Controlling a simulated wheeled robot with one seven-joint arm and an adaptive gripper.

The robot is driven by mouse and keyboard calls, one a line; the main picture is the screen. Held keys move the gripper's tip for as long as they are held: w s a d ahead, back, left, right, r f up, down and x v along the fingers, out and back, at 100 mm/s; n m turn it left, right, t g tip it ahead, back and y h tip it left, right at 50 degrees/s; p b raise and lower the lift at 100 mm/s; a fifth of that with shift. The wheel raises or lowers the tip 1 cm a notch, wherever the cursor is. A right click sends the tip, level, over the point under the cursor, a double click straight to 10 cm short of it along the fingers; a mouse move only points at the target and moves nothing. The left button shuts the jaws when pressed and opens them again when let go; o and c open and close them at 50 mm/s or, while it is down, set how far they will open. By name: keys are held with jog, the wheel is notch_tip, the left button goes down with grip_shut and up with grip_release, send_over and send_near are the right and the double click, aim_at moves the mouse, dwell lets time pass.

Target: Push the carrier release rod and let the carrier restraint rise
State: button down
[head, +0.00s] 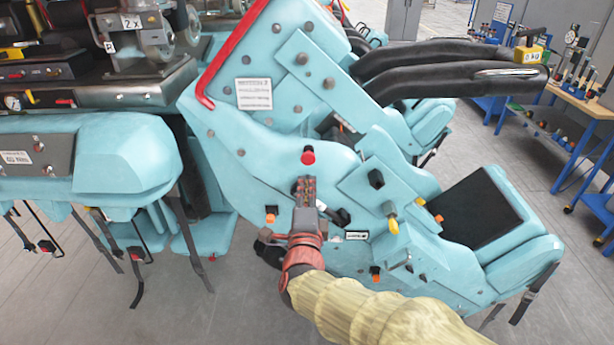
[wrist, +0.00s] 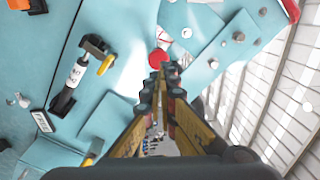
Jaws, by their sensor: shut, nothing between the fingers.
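A red round knob (head: 308,156), which looks like the end of the carrier release rod, sticks out of the light blue side panel of the carrier (head: 240,165). My gripper (head: 306,182) is shut and empty, its tips just below the knob in the head view. In the wrist view the red knob (wrist: 158,60) shows just beyond my fingertips (wrist: 168,70), which partly cover it. I cannot tell whether they touch. The black padded restraint (head: 440,65) reaches out to the right, roughly level, above the black seat pad (head: 485,208).
A black lever with a yellow end (head: 391,215) and orange-tipped fittings (head: 271,214) stick out of the same panel. Another carrier unit (head: 110,160) with hanging straps is at the left. A workbench (head: 585,105) stands at the right. Grey floor between is open.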

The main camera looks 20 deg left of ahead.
jog(key=v, duration=0.3)
jog(key=shift+s+d+f, duration=0.1)
jog(key=shift+s+f, duration=0.05)
jog(key=shift+s, duration=0.15)
dwell(0.6)
